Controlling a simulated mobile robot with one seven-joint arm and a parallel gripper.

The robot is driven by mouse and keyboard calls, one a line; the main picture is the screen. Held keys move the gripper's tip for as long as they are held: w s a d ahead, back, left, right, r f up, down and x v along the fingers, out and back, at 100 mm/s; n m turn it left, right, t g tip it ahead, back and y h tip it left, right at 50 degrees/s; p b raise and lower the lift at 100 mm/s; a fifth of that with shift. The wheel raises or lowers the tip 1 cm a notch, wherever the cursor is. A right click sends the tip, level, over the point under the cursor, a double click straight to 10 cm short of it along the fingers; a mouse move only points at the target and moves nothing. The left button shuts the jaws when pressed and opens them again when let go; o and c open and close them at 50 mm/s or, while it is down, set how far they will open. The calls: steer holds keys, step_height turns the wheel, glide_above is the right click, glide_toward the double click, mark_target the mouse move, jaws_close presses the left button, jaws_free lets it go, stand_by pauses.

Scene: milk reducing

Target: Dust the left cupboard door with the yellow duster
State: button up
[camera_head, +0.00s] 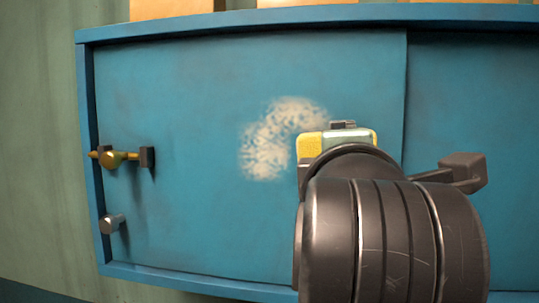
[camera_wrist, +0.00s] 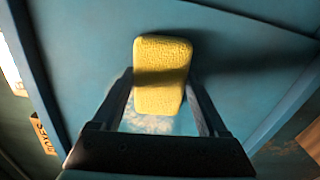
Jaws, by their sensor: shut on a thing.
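The left cupboard door (camera_head: 200,110) is a blue panel filling the left and middle of the head view. A pale dusty patch (camera_head: 268,137) marks its middle. The yellow duster (camera_wrist: 162,75) is a block held between the two fingers of my gripper (camera_wrist: 163,92) in the wrist view. In the head view a yellow edge of the duster (camera_head: 309,146) shows just right of the dusty patch, with my arm hiding most of it. The duster is at or close to the door face; I cannot tell if it touches. Part of the patch also shows below the duster in the wrist view.
A brass latch (camera_head: 113,158) and a grey knob (camera_head: 111,223) stick out at the door's left edge. The blue frame (camera_head: 240,19) borders the door. Light wooden blocks (camera_head: 176,8) stand on top. Another blue panel (camera_head: 470,100) lies to the right.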

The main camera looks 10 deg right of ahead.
mark_target(239, 126)
steer(key=shift+w+a+r, duration=0.3)
steer(key=shift+w+a, duration=0.4)
steer(key=shift+a, duration=1.5)
steer(key=shift+w+a+r, duration=0.25)
steer(key=shift+w+a, duration=0.5)
steer(key=shift+a, duration=1.45)
steer(key=shift+w+a+r, duration=0.3)
steer(key=shift+w+a, duration=0.4)
steer(key=shift+a, duration=1.5)
steer(key=shift+d+r, duration=0.15)
steer(key=shift+r, duration=0.7)
steer(key=shift+s+d+f, duration=0.1)
steer(key=shift+s+d, duration=0.6)
steer(key=shift+d, duration=1.5)
steer(key=shift+s+d+r, duration=0.1)
steer(key=shift+s+d, duration=0.65)
steer(key=shift+d, duration=1.4)
steer(key=shift+s+d+f, duration=0.1)
steer(key=shift+s+d, duration=0.6)
steer(key=shift+d, duration=1.5)
steer(key=shift+s+a, duration=0.1)
steer(key=shift+a, duration=0.05)
steer(key=shift+v, duration=2.8)
steer(key=shift+s+a, duration=0.1)
